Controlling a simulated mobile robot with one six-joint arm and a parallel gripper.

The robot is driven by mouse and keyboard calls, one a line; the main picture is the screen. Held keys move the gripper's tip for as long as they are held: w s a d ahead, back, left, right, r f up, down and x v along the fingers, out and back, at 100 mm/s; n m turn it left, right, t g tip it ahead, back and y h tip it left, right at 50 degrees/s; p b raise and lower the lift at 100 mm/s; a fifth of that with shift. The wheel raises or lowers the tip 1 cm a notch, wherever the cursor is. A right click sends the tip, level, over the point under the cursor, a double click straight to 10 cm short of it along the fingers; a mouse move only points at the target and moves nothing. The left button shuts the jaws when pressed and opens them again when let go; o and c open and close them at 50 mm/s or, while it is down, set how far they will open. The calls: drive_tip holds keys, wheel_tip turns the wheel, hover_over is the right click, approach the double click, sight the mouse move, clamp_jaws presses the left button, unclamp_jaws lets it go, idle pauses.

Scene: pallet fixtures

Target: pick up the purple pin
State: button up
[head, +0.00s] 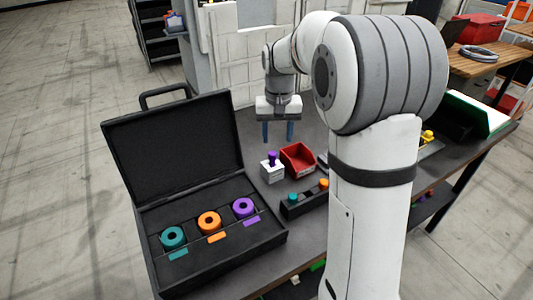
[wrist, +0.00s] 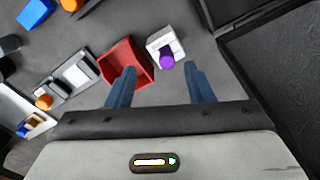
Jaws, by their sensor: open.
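The purple pin (head: 272,157) stands upright in a small white block (head: 272,172) on the dark table. In the wrist view the purple pin (wrist: 167,61) shows ahead of the fingers, near the middle between them, with the white block (wrist: 164,43) around it. My gripper (head: 277,138) is open and empty, above the table and behind the block in the head view. In the wrist view my gripper's two blue fingers (wrist: 161,80) are spread apart, and neither touches the pin.
A red bin (head: 298,158) stands right beside the white block. A black holder (head: 304,199) with teal and orange pins is in front. An open black case (head: 225,255) with teal, orange and purple rings lies at left. My arm hides part of the table's right side.

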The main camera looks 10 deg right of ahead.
sight(273, 153)
drive_tip(key=shift+w+f, duration=0.95)
drive_tip(key=shift+w, duration=0.05)
drive_tip(key=f, duration=0.5)
drive_tip(key=f+p, duration=0.1)
drive_tip(key=f, duration=0.1)
drive_tip(key=shift+w+a+f, duration=0.3)
drive_tip(key=shift+w+f, duration=0.05)
clamp_jaws()
